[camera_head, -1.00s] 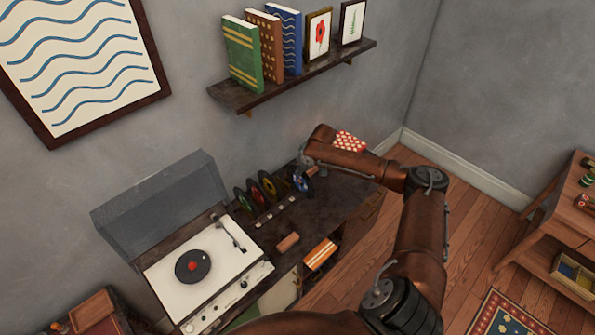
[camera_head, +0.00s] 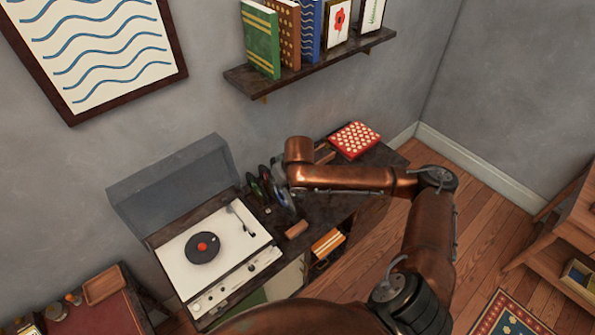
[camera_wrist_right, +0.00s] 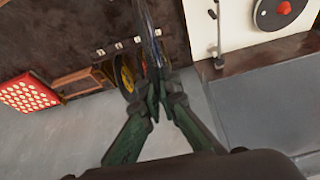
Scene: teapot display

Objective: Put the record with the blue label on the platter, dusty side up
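The record with the blue label (camera_wrist_right: 151,38) shows nearly edge-on in the right wrist view, between the fingertips of my right gripper (camera_wrist_right: 160,92). The fingers are closed about its edge. It also shows in the head view (camera_head: 283,197), just below my right wrist, which hides most of the gripper. Which side is dusty I cannot tell. The turntable (camera_head: 178,262) stands to the left with its lid up. On it is a black disc with a red centre (camera_head: 197,256), at the platter, also visible in the right wrist view (camera_wrist_right: 283,14). My left gripper is out of view.
Other records (camera_head: 253,188) stand beside the held one, including a yellow-labelled one (camera_wrist_right: 124,80). A red white-dotted box (camera_head: 354,139) lies behind my right wrist. A brown block (camera_head: 297,229) lies near the turntable. A bookshelf (camera_head: 310,64) hangs above.

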